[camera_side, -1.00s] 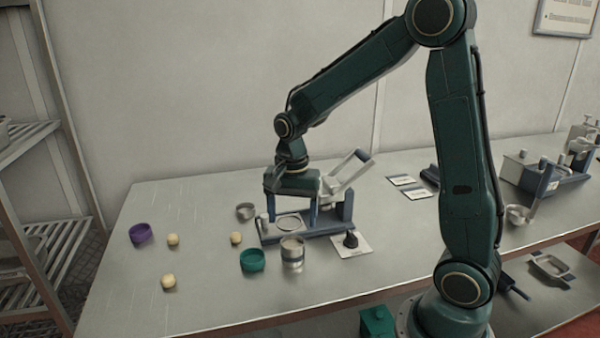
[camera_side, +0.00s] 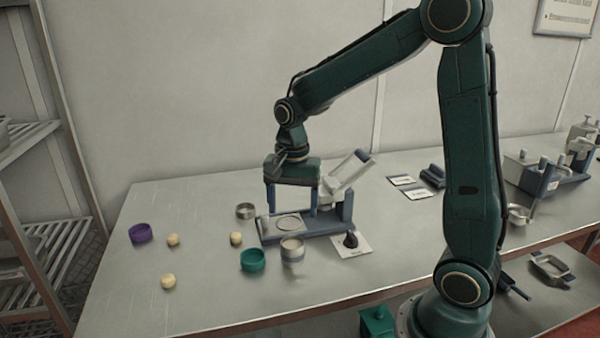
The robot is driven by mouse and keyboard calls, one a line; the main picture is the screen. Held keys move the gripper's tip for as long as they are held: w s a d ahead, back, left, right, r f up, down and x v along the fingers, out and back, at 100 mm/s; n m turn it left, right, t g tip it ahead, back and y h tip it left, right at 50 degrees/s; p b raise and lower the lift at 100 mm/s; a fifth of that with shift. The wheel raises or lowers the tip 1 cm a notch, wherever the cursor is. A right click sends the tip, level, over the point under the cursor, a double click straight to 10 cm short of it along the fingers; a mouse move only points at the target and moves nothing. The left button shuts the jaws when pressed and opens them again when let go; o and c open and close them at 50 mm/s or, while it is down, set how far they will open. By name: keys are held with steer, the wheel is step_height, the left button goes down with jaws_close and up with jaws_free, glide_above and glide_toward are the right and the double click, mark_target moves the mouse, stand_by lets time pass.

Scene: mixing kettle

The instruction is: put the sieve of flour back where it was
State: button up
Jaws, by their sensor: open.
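A round steel container with a pale top (camera_side: 292,252), which looks like the sieve of flour, stands upright on the table at the front edge of a blue-grey stand. My gripper (camera_side: 291,211) points down above the stand, behind and above this container. Its two fingers are spread wide, with nothing visible between them. The stand's base (camera_side: 330,231) has a round ring or plate (camera_side: 288,223) on it, below my fingers. A smaller steel ring or cup (camera_side: 245,211) sits on the table just left of the stand. Whether it is also a sieve is too small to tell.
A teal bowl (camera_side: 252,260) stands close left of the steel container. A purple bowl (camera_side: 141,233) and several dough balls (camera_side: 168,282) lie further left. A dark knob (camera_side: 351,240) sits on a white card.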

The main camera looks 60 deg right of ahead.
steer(key=s+a+r+n+t, duration=0.2)
steer(key=s+a+r+n, duration=0.1)
steer(key=s+r+n, duration=0.2)
steer(key=s+a+r+n+t, duration=0.3)
steer(key=s+r+n, duration=0.2)
steer(key=s+n, duration=0.4)
steer(key=s, duration=0.3)
steer(key=shift+a+t, duration=0.2)
steer(key=shift+t, duration=0.1)
